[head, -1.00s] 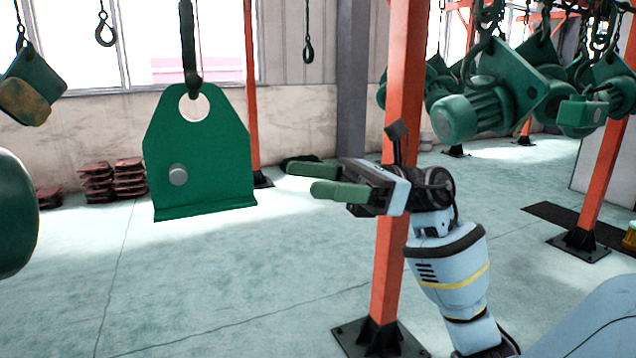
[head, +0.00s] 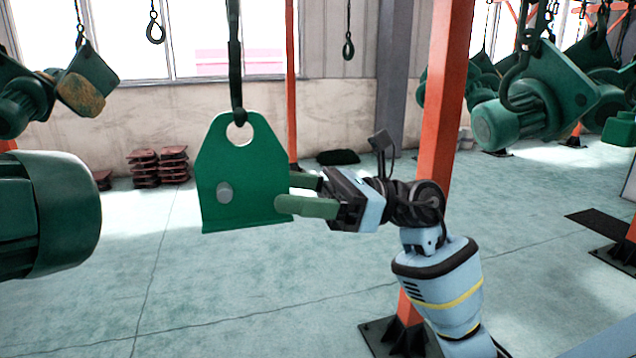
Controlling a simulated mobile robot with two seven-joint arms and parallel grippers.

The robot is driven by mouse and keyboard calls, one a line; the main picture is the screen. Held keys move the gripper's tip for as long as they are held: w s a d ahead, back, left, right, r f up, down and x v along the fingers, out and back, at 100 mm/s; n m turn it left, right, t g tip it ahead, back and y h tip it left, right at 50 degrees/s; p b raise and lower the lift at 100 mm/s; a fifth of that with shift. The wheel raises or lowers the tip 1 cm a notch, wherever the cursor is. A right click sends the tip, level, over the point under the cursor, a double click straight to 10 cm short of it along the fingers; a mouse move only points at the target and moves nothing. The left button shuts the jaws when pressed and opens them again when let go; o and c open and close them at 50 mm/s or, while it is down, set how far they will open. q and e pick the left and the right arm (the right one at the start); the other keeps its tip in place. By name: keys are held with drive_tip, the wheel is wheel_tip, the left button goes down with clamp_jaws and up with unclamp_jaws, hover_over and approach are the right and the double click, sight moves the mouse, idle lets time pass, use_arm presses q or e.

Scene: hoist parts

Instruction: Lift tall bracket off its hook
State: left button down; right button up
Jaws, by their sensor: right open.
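The tall bracket (head: 243,180) is a green plate with a large hole at its top, a round grey boss on its face and a bent foot along its bottom. It hangs upright from a dark hook (head: 236,95) that passes through the hole. My right gripper (head: 298,194) comes from the right at the bracket's lower right edge. Its green fingers are apart; the nearer one overlaps the bracket's front, and the farther one is partly hidden at the bracket's edge. I cannot tell whether they touch it. My left gripper is not in view.
Green motor parts hang at left (head: 50,215) and at right (head: 535,100). An orange post (head: 443,100) stands behind my right arm. Empty hooks (head: 155,28) hang near the windows. Stacked reddish parts (head: 158,167) lie by the wall. The floor below the bracket is clear.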

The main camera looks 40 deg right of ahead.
drive_tip(key=shift+p+x, duration=0.35)
drive_tip(key=shift+x, duration=0.95)
clamp_jaws()
drive_tip(key=shift+r, duration=0.1)
idle(0.9)
